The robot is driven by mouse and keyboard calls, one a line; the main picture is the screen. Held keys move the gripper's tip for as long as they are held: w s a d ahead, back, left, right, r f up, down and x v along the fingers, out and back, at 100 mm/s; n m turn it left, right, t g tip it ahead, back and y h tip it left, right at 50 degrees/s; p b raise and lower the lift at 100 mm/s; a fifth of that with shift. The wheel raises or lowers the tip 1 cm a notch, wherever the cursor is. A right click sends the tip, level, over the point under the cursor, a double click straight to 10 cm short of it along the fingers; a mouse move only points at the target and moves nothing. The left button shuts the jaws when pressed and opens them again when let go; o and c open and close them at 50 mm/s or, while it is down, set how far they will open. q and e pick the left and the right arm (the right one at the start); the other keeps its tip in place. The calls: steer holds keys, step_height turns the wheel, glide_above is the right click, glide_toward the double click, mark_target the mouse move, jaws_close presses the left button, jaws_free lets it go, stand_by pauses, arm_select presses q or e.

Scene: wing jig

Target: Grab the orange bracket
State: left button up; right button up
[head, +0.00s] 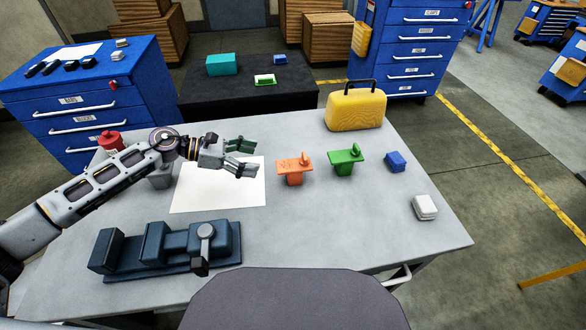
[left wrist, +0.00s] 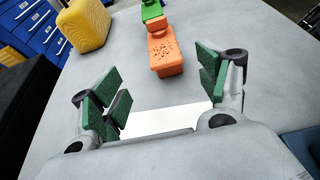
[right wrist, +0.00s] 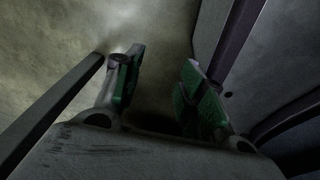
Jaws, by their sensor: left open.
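The orange bracket (head: 294,168) stands on the grey table, right of the white sheet, with a flat top plate and a small upright knob. In the left wrist view the orange bracket (left wrist: 165,52) lies ahead, beyond and between the open fingers. My left gripper (head: 246,157) is open and empty over the white sheet, left of the bracket and apart from it. It also shows in the left wrist view (left wrist: 155,88) with green finger pads. My right gripper (right wrist: 160,85) shows only in its own wrist view, its fingers apart with nothing visible between them.
A green bracket (head: 345,160) stands just right of the orange one. Beyond are a blue block (head: 396,161), a white block (head: 425,207) and a yellow case (head: 356,109). A dark blue vise (head: 165,248) lies at the front left. A red-topped object (head: 110,141) stands behind my left arm.

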mark_target(290, 164)
arm_select(q)
steer(key=shift+s+d+r, duration=0.1)
steer(key=shift+p+x, duration=0.4)
steer(key=shift+x, duration=3.25)
steer(key=shift+d+f, duration=0.35)
steer(key=shift+d, duration=0.15)
arm_select(e)
steer(key=shift+s+d, duration=0.3)
steer(key=shift+s, duration=0.2)
steer(key=shift+s+d, duration=0.25)
steer(key=shift+s, duration=0.25)
steer(key=shift+w, duration=0.15)
arm_select(q)
steer(key=shift+d, duration=0.1)
